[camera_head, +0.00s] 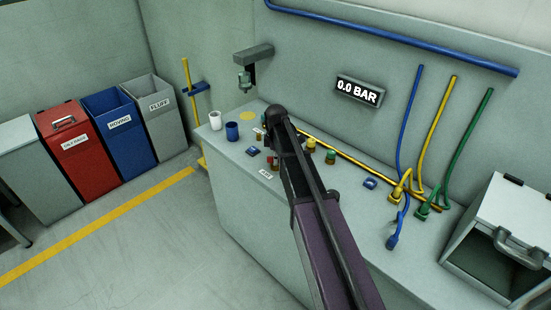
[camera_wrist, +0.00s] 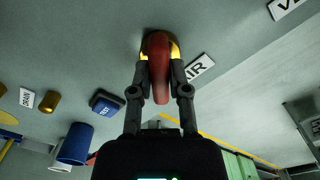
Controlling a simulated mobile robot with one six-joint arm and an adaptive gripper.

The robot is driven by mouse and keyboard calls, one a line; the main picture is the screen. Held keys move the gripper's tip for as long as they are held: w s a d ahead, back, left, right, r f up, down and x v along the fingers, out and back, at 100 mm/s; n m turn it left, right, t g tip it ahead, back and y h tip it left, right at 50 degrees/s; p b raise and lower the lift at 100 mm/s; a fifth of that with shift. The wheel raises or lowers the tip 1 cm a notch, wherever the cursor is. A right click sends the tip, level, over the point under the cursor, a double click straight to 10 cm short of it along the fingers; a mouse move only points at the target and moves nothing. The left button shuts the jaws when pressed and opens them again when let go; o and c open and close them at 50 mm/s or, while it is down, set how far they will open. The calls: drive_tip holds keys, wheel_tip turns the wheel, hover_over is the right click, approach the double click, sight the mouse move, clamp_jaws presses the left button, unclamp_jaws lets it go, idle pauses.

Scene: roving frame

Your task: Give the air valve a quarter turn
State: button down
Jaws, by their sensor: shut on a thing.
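The air valve shows in the wrist view as a red lever handle (camera_wrist: 160,82) on a round yellow base (camera_wrist: 174,48). A white label reading AIR, partly covered (camera_wrist: 200,68), lies beside it. My gripper (camera_wrist: 159,72) has one finger on each side of the red handle and is shut on it. The handle points toward the bottom of the wrist picture. In the head view my arm hides most of the valve and the fingers. A display on the wall panel (camera_head: 359,91) reads 0.0 BAR.
A blue cup (camera_head: 232,131) and a white cup (camera_head: 214,121) stand at the counter's left end. A blue button marked TEST (camera_wrist: 107,103) and a DRAIN label (camera_wrist: 27,98) are near the valve. Coloured hoses (camera_head: 448,135) and an open-fronted box (camera_head: 505,240) are on the right.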

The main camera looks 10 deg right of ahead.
drive_tip(key=n, duration=0.4)
drive_tip(key=shift+s+n, duration=0.15)
drive_tip(key=shift+n, duration=0.15)
drive_tip(key=n, duration=0.4)
drive_tip(key=shift+n, duration=0.4)
drive_tip(key=c, duration=0.6)
unclamp_jaws()
drive_tip(key=shift+a, duration=0.1)
drive_tip(key=shift+m, duration=0.6)
